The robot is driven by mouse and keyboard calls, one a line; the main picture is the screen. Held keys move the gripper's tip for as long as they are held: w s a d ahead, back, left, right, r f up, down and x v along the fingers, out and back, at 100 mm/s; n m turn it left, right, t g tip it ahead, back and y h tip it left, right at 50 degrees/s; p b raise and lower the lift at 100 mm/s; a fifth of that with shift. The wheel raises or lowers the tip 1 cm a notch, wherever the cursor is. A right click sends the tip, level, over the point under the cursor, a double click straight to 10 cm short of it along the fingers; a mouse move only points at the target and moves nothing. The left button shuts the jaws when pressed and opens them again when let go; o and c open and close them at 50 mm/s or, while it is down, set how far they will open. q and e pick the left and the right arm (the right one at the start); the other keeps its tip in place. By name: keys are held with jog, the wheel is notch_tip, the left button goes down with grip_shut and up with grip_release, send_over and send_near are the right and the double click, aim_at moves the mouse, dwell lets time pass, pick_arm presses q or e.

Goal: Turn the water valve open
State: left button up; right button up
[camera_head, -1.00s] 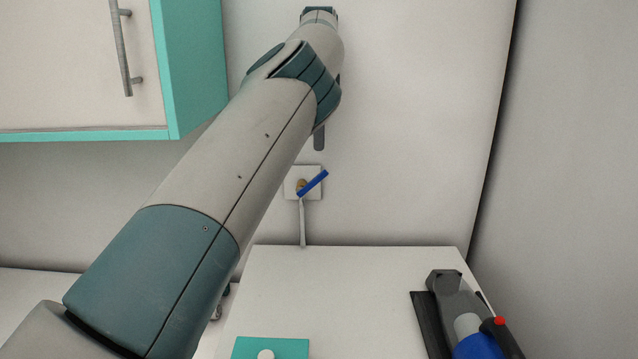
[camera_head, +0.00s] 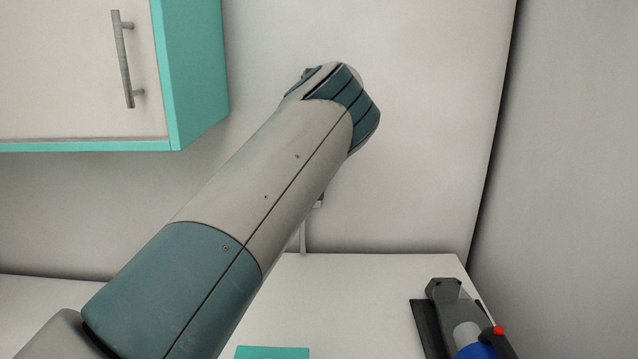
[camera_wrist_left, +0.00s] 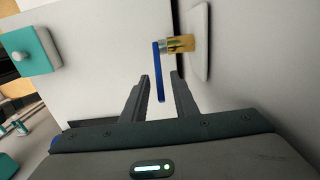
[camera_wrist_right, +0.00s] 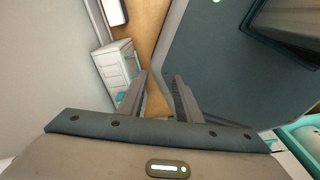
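The water valve shows in the left wrist view as a brass body (camera_wrist_left: 182,43) on a white wall plate (camera_wrist_left: 199,42), with a long thin blue lever (camera_wrist_left: 160,78). My left gripper (camera_wrist_left: 161,84) is open. The near end of the blue lever lies between its two fingers in the picture; I cannot tell whether a finger touches it. In the head view my left arm covers the valve, and only a corner of the plate (camera_head: 318,204) and the pipe below show. My right gripper (camera_wrist_right: 164,82) is open and empty, away from the valve.
A white counter (camera_head: 360,290) stands below the valve. A grey and blue appliance with a red button (camera_head: 462,320) is at its right. A teal-edged wall cabinet (camera_head: 192,75) hangs at the upper left. The wall right of the arm is clear.

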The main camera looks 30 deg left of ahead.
pick_arm(q)
grip_shut()
jog(key=shift+r, duration=0.1)
dwell(1.2)
